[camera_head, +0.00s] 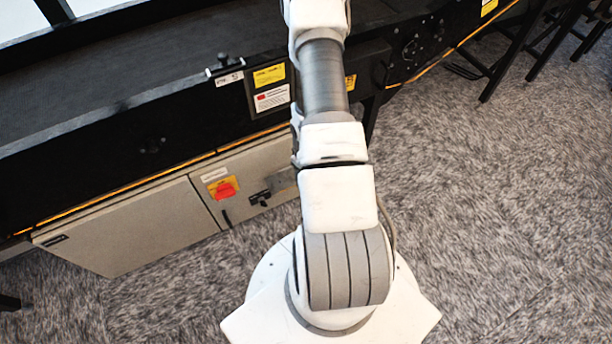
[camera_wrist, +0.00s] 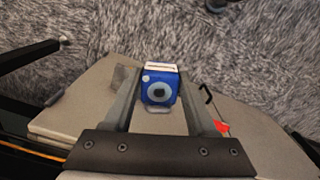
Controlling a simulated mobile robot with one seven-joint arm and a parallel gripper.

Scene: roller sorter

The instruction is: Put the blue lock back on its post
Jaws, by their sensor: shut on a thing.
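The blue lock (camera_wrist: 158,90) has a round grey disc on its face and a pale top edge. In the wrist view my gripper (camera_wrist: 160,82) is shut on it, with one finger on each side. A small pale loop shows at the lock's lower edge. The lock appears in front of the beige cabinet, with grey carpet behind; I cannot tell the gap. The gripper and lock do not show in the head view. I cannot tell for sure which part is the post; a black knobbed piece (camera_head: 223,60) stands on the conveyor's edge.
The black conveyor (camera_head: 150,75) crosses the head view's left side. Below it is the beige cabinet (camera_head: 130,232) with a red and yellow switch (camera_head: 222,189) and a black latch (camera_head: 260,197). A thin black hook (camera_wrist: 207,95) shows right of the lock.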

